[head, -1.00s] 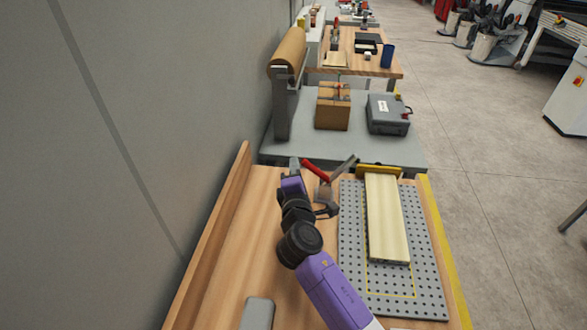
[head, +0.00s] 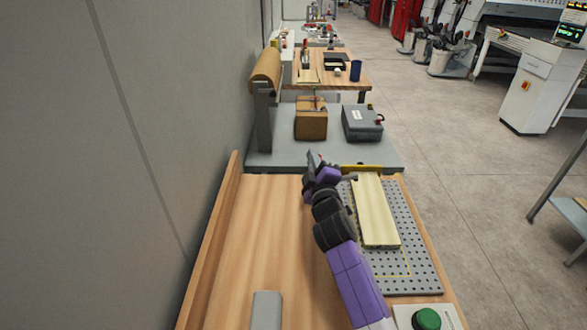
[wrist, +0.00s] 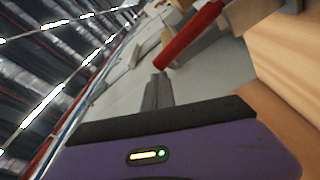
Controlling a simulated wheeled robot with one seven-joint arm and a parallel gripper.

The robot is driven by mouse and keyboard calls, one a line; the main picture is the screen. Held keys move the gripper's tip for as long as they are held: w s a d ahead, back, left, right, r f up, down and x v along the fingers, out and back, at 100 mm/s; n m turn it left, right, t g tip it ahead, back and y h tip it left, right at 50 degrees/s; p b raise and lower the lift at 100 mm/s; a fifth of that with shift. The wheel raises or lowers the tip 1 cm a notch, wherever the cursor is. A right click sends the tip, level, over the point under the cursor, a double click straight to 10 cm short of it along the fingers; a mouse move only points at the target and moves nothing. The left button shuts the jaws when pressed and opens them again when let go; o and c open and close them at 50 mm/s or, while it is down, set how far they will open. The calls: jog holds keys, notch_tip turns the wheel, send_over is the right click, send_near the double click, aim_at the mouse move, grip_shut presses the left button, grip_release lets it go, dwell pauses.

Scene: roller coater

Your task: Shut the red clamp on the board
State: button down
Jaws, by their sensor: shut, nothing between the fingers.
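The pale wooden board (head: 376,212) lies on the grey perforated plate (head: 412,240) at the right of the bench. The red clamp is mostly hidden behind my arm in the head view. Its red handle (wrist: 190,36) slants across the top of the wrist view. A short dark bar (head: 349,178) by the board's far left corner may be the clamp's arm; I cannot tell whether it presses the board. My gripper (head: 312,158) is shut and empty. In the wrist view its fingers (wrist: 157,88) end close to the handle's lower end; contact is unclear.
A yellow stop (head: 362,168) stands at the plate's far end. A wooden ledge (head: 213,230) runs along the left. A green button (head: 426,319) is at the near right. Beyond are a cardboard box (head: 311,120) and a grey case (head: 362,123).

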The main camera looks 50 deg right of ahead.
jog(key=s, duration=0.1)
jog(key=s+d+m, duration=0.2)
jog(key=shift+d+f+b, duration=0.15)
jog(key=shift+f+b, duration=0.1)
jog(key=shift+b, duration=0.1)
jog(key=shift+s+d+f, duration=0.2)
jog(key=shift+d, duration=0.05)
notch_tip(320, 180, up, 21)
jog(key=p, duration=0.2)
jog(key=shift+w+a, duration=0.45)
dwell(0.7)
